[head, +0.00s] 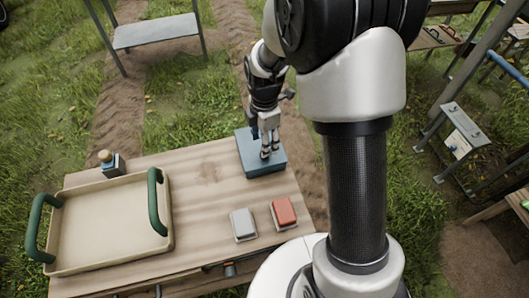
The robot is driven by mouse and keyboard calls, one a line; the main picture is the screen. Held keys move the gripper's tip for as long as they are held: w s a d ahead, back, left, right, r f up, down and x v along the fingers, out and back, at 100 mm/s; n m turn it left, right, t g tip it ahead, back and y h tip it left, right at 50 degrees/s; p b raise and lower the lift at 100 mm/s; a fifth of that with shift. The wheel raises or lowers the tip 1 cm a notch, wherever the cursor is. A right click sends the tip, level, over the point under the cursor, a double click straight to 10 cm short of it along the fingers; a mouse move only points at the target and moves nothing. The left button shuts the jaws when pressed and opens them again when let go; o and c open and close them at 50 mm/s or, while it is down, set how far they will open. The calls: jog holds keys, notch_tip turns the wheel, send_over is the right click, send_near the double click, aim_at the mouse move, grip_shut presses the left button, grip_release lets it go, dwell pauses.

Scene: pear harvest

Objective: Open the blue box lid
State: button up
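The blue box (259,163) stands at the far right corner of the wooden table, and its lid looks closed. My gripper (269,154) points down over the box, with its fingertips at or just above the lid. I cannot tell whether they touch it. The fingers look close together, but the view is too small to show whether they are shut or hold anything. My arm hides part of the box's far side.
The wooden table (207,172) also holds a tan tray (107,218) with green handles at the left. A small dark block with a round knob (106,157) stands behind the tray. A grey box (243,223) and a red box (284,212) sit near the front right. The table's middle is clear.

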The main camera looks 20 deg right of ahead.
notch_tip(320, 180, down, 6)
jog(key=shift+r+b, duration=0.15)
jog(key=shift+b, duration=0.45)
jog(key=shift+c, duration=0.2)
grip_shut()
